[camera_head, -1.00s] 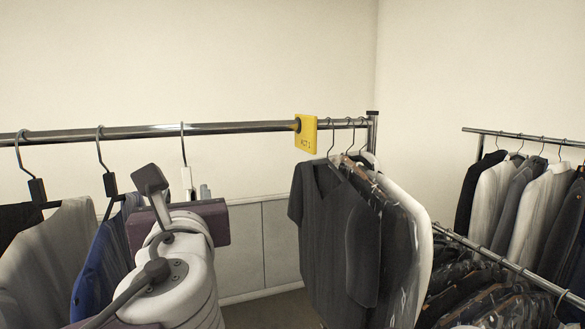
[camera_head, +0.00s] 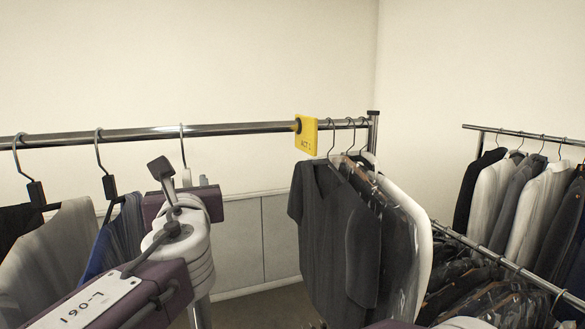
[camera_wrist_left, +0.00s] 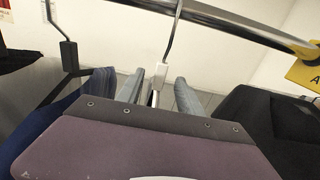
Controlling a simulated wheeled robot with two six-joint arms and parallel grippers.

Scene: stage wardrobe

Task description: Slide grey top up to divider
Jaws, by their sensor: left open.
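A hanger (camera_head: 182,150) with a white neck block hangs on the rail left of the yellow divider (camera_head: 306,134), with a clear stretch of rail between. My left gripper (camera_wrist_left: 157,92) is open, its two grey fingers either side of that white neck; I cannot tell whether they touch it. In the head view the gripper (camera_head: 195,181) is mostly behind its own purple body. The garment under this hanger is hidden, so I cannot confirm it is the grey top. A light grey garment (camera_head: 52,242) hangs further left.
A blue garment (camera_head: 112,238) hangs just left of my gripper, with a black one (camera_head: 17,218) at far left. Right of the divider hang a charcoal top (camera_head: 325,235) and several others. Another clothes rail (camera_head: 545,138) stands at right.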

